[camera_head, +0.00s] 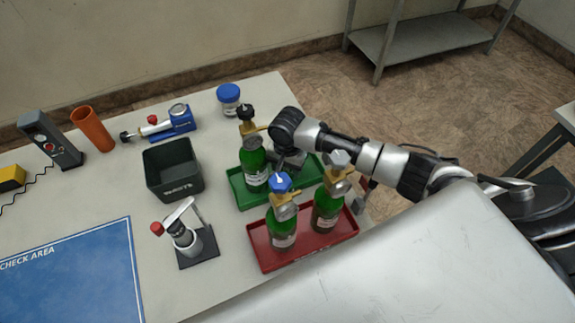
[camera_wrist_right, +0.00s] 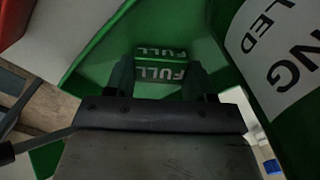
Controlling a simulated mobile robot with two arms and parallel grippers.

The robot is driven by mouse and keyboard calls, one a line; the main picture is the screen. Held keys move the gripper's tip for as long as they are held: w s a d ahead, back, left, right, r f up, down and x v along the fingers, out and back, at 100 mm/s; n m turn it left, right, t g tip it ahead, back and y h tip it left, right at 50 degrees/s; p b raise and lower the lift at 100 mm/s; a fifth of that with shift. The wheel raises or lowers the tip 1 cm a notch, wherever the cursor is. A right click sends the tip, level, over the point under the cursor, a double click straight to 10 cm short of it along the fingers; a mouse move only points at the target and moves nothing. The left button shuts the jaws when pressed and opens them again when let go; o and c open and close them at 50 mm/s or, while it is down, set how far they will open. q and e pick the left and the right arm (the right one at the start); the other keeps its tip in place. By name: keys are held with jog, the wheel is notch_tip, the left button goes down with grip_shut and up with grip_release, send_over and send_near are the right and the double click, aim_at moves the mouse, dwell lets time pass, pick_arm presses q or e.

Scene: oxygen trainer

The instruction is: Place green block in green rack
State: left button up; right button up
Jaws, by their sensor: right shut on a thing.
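The green block (camera_wrist_right: 160,71), marked FULL, shows between the fingers of my right gripper in the right wrist view. My right gripper (camera_wrist_right: 160,80) is shut on it. The green rack (camera_wrist_right: 100,52) is a shallow tray that surrounds the block in this view. I cannot tell whether the block touches its floor. In the head view the green rack (camera_head: 240,194) lies at the table's right side, and my right gripper (camera_head: 289,162) reaches low over it from the right. The block is hidden there by the gripper. My left gripper is not in view.
A green bottle (camera_head: 255,172) stands in the green rack, close left of my right gripper. The red rack (camera_head: 262,253) in front holds two green bottles (camera_head: 283,232) (camera_head: 326,210). A black bin (camera_head: 173,177) stands to the left. A blue-lidded jar (camera_head: 229,98) stands behind.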

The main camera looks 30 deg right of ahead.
jog(key=o, duration=0.9)
jog(key=shift+f, duration=0.1)
notch_tip(320, 180, up, 12)
jog(key=shift+r, duration=0.2)
